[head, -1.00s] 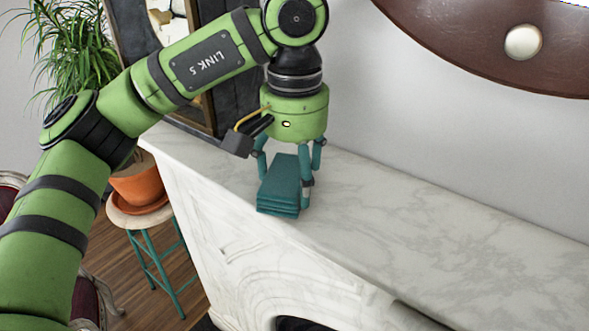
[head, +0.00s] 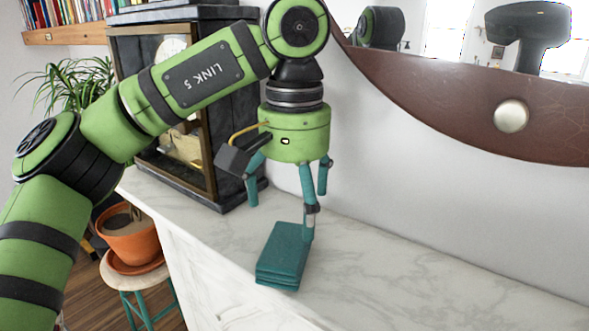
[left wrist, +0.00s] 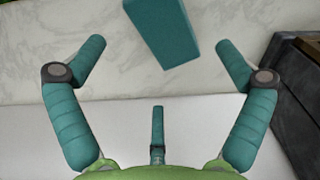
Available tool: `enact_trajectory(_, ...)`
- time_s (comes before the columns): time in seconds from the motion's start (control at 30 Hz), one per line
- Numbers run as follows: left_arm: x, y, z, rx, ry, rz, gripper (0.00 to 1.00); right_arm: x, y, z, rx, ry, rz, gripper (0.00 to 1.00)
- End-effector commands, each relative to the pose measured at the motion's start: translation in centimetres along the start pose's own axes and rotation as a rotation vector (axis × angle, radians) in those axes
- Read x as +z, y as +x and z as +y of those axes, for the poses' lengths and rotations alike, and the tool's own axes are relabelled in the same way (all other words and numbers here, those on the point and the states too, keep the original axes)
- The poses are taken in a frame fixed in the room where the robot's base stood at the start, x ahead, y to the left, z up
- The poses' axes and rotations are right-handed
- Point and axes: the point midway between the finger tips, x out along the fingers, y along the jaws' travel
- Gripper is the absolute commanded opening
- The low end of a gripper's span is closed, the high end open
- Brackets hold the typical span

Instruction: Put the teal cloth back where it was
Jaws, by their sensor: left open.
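The teal cloth (head: 281,256) is folded into a small, layered stack. It lies flat on the white marble mantel near its front edge. It also shows at the top of the left wrist view (left wrist: 163,30), partly cut off by the frame. My left gripper (head: 287,208) is open and empty above the cloth, pointing down with its fingers spread. In the head view one fingertip overlaps the cloth's upper right edge; I cannot tell whether it touches. In the left wrist view the fingers (left wrist: 160,48) stand apart from the cloth. My right gripper is out of view.
A dark-framed cabinet clock (head: 185,110) stands on the mantel (head: 400,285) left of the gripper. A leather-framed mirror (head: 450,115) hangs behind. A potted plant (head: 128,235) on a stool is left of the mantel. The mantel right of the cloth is clear.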

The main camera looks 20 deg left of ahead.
Motion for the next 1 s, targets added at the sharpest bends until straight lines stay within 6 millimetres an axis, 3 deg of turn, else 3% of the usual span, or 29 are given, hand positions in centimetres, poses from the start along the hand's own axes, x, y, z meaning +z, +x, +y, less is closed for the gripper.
enact_trajectory(0.1, 0.0, -2.7, 0.0, 0.000, -0.002, 0.004, 1.00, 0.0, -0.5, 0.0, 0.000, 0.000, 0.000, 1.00)
enact_trajectory(0.3, 0.0, -4.9, 0.0, -0.002, -0.001, 0.000, 1.00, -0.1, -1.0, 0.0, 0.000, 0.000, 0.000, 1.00)
enact_trajectory(1.0, 0.0, -5.3, 0.0, -0.001, 0.001, -0.002, 1.00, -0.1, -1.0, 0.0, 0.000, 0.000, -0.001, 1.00)
